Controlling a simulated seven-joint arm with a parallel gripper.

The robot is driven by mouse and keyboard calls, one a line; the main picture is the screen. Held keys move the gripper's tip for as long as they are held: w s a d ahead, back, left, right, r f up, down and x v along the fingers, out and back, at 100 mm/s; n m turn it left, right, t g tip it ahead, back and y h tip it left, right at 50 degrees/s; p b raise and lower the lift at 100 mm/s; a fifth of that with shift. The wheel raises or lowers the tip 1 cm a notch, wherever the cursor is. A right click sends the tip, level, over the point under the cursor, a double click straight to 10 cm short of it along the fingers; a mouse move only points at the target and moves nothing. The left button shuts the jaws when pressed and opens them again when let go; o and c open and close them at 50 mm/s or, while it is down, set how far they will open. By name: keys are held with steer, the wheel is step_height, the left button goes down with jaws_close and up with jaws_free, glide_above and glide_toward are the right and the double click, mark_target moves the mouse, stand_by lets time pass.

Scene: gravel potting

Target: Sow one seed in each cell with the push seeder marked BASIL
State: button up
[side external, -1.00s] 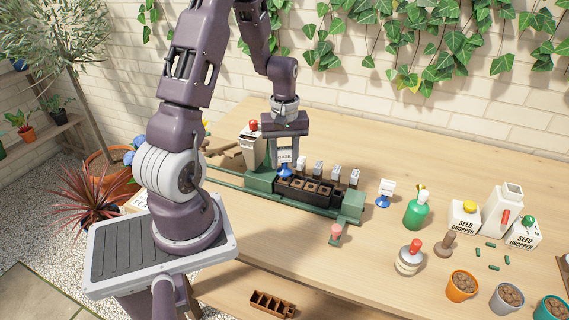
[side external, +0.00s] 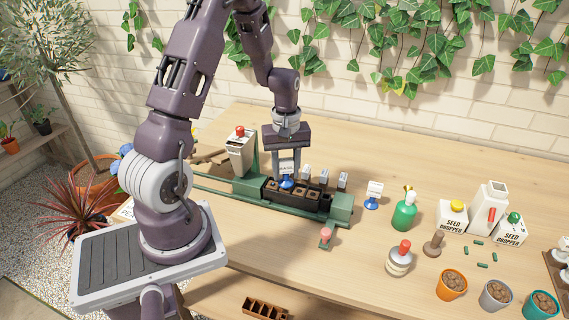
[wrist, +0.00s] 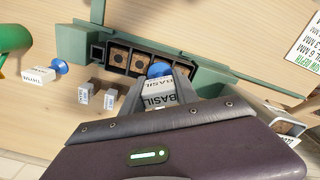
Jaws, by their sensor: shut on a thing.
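My gripper (side external: 287,168) is shut on the white push seeder (wrist: 158,93) marked BASIL. The seeder stands upright with its blue foot (side external: 287,184) at the black cell strip (side external: 270,195). In the wrist view the blue foot (wrist: 160,69) covers part of a cell. I cannot tell whether it touches the soil. Two brown cells (wrist: 118,58) beside it show dark dimples. No seed can be made out in the cells.
The strip sits in a green holder (side external: 341,209), with white tags (side external: 325,178) behind it. Another blue-footed white seeder (side external: 374,190) stands to the right. A green bottle (side external: 404,213), seed droppers (side external: 452,217) and pots (side external: 452,284) stand farther right. A hopper (side external: 241,150) rises at left.

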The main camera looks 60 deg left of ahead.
steer(key=shift+f, duration=0.65)
stand_by(0.7)
steer(key=shift+r, duration=1.55)
steer(key=w+d, duration=0.2)
steer(key=shift+w+d+r, duration=0.35)
steer(key=shift+d, duration=0.05)
steer(key=shift+f, duration=1.3)
steer(key=shift+f, duration=0.6)
